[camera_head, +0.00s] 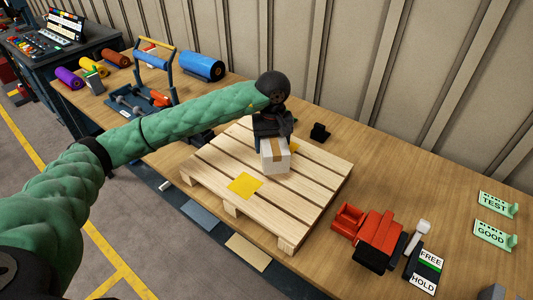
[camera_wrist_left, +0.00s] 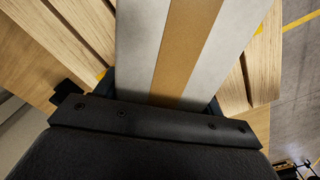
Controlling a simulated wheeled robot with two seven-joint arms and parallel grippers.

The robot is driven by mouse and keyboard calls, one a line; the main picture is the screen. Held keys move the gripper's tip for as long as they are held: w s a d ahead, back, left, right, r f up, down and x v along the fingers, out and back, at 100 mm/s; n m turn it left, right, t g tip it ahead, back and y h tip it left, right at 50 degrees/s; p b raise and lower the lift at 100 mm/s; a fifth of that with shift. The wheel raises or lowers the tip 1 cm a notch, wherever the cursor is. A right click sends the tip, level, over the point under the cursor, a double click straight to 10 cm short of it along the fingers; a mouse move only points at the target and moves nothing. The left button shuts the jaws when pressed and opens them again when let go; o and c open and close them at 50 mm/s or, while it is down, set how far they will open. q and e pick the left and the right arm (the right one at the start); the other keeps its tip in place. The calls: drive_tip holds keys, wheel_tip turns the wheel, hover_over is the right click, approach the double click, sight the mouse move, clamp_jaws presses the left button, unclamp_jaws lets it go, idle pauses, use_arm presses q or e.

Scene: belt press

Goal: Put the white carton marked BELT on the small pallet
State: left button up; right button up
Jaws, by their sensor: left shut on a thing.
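The white carton (camera_head: 275,160) with a brown tape strip is at the small wooden pallet (camera_head: 315,185), over its slats near the middle. I cannot tell whether it touches the slats, and no BELT mark shows. My left gripper (camera_head: 268,140) is shut on the carton from behind and above. In the left wrist view the carton (camera_wrist_left: 185,45) fills the space beyond the dark gripper body, with pallet slats (camera_wrist_left: 72,38) on both sides. My right gripper is not in view.
Yellow squares (camera_head: 245,185) lie on the pallet. A red device (camera_head: 370,232), a FREE/HOLD switch plate (camera_head: 425,268) and green TEST and GOOD signs (camera_head: 495,232) are on the right. A blue-and-yellow frame (camera_head: 153,75) and coloured rolls (camera_head: 203,67) stand at the left.

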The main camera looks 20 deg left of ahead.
use_arm(q)
drive_tip(key=shift+s+a+f, duration=0.35)
drive_tip(key=shift+a+f, duration=0.15)
drive_tip(key=shift+a, duration=0.3)
wheel_tip(320, 180, down, 3)
drive_tip(key=shift+f+p, duration=0.15)
drive_tip(key=shift+p, duration=0.15)
drive_tip(key=shift+f, duration=0.35)
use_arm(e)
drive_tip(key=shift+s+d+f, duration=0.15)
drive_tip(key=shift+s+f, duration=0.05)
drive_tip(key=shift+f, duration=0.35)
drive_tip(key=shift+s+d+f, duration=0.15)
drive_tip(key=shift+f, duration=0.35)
use_arm(q)
drive_tip(key=o, duration=1.4)
drive_tip(key=shift+f, duration=0.1)
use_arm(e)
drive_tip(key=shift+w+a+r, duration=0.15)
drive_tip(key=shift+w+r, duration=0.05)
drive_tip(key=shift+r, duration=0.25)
